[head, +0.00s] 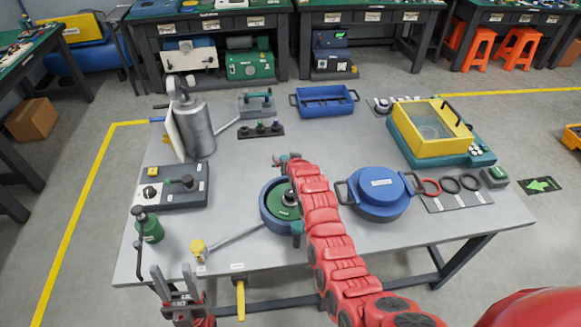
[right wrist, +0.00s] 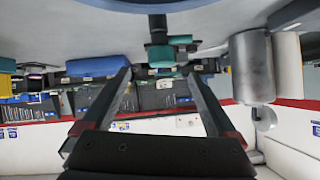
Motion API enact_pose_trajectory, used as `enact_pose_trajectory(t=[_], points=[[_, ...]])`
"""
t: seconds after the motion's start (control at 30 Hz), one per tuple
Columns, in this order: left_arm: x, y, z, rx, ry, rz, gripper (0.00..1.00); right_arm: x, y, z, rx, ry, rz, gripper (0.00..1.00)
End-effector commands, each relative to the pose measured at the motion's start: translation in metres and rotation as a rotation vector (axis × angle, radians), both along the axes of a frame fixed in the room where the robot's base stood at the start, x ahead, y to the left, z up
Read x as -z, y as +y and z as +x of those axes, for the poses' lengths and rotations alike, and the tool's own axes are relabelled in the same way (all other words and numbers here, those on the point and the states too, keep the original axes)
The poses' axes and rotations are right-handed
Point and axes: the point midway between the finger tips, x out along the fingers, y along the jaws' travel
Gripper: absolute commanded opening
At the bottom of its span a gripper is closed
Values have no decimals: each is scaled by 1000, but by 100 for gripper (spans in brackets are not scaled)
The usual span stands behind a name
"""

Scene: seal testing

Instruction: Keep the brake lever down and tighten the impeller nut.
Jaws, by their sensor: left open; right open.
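A round blue housing (head: 268,218) with a green impeller (head: 283,213) stands mid-table. A dark nut-like centre (head: 287,197) shows on it, partly covered by my right arm. A grey rod with a yellow end (head: 198,249) lies left of the housing; I cannot tell whether this is the brake lever. A yellow handle (head: 240,298) hangs at the table's front edge. My left gripper (head: 180,290) is open and empty before that edge. My right gripper (right wrist: 158,78) is open and empty in the upside-down wrist view; teal clamp parts (right wrist: 162,52) show between and beyond its fingers.
A blue lidded pot (head: 380,190) stands right of my right arm. Left are a silver tank (head: 196,130), a grey control box (head: 172,187) and a green bottle-like tool (head: 149,228). A yellow-lidded tester (head: 432,132) and blue tray (head: 325,101) stand farther back.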

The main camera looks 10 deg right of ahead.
Motion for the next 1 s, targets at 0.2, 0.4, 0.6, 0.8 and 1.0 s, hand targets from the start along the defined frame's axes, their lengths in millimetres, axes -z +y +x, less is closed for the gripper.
enact_pose_trajectory(t=[0.2,0.4,0.6,0.8,1.0], points=[[-19,0,0,0,0,0,50,-15,16,-39,-66,501,-71,93],[-26,0,0,0,0,0,50,-39,9,-87,-73,791,-144,93],[-26,0,0,0,0,0,50,-42,6,-104,-72,871,-166,93],[-23,0,0,0,0,0,50,-30,5,-104,-72,872,-166,93],[-15,0,0,0,0,0,50,-8,5,-103,-72,866,-164,93]])
